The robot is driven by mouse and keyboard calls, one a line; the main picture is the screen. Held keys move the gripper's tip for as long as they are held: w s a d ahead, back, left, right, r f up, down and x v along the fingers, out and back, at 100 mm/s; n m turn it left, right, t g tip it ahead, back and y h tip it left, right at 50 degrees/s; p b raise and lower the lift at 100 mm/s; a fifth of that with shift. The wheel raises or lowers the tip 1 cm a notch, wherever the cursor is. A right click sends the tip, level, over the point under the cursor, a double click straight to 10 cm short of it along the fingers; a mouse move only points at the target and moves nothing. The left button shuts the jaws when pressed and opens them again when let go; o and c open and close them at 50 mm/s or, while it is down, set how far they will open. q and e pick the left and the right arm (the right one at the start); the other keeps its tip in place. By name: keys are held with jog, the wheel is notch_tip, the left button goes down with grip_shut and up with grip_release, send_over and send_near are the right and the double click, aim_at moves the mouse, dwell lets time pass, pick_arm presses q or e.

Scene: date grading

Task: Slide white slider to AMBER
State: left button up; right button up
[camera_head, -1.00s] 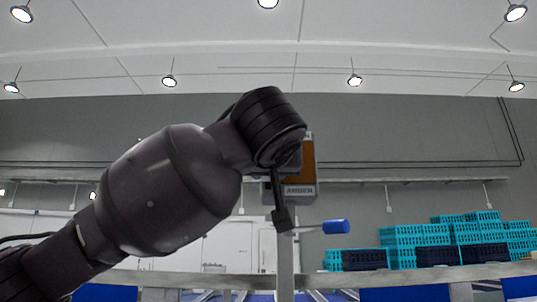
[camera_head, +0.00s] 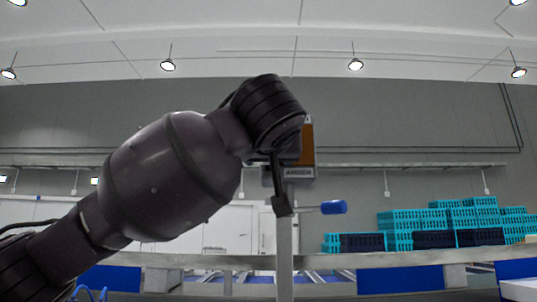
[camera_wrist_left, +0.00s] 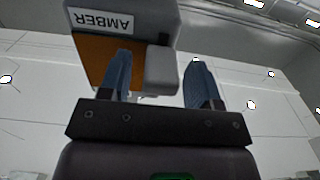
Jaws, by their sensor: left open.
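A grey box with an orange face and an AMBER label (camera_head: 299,172) stands on a post in the head view, partly hidden behind my left arm. In the left wrist view its label (camera_wrist_left: 103,20) appears upside down, beside the orange panel (camera_wrist_left: 92,60). The white slider (camera_wrist_left: 162,72), a pale rounded block, lies at the panel's edge in that view. My left gripper (camera_wrist_left: 158,76) is open, with one blue finger on each side of the slider; I cannot tell whether either touches it. In the head view my wrist hides the slider and fingers. My right gripper is not in view.
A blue-handled lever (camera_head: 333,207) sticks out to the right below the box, near the post (camera_head: 285,240). Stacked teal and dark crates (camera_head: 400,232) stand at the back right. A pale rail (camera_head: 380,258) runs across behind.

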pick_arm(q)
jog(key=shift+s, duration=0.3)
jog(key=s+b, duration=0.1)
jog(key=s, duration=0.9)
jog(key=shift+b, duration=0.35)
jog(key=shift+s, duration=0.15)
